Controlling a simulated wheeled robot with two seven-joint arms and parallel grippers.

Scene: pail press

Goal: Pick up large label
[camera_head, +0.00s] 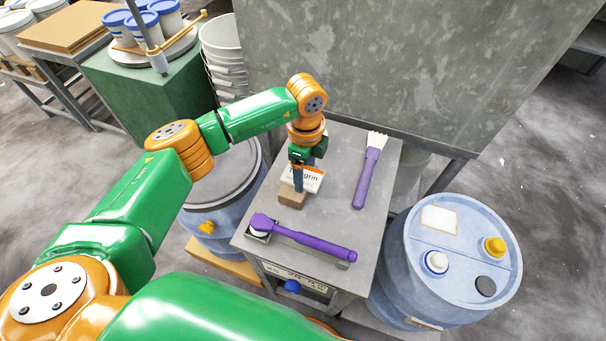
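A white label (313,180) with dark printing and an orange strip stands upright at a wooden block (291,197) on the small grey table (336,211). My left gripper (301,180) points down at the label from above. One dark finger crosses in front of the label and hides part of its printing. The other finger is mostly hidden, so I cannot tell whether the fingers are closed on the label. The label's lower edge is close to the block's top. My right gripper is not in view.
A purple-handled brush (368,176) lies right of the label. Another purple-handled tool (308,240) lies along the table's front. A blue drum (450,250) stands right, another drum (222,185) left. A grey metal panel (400,70) rises behind the table.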

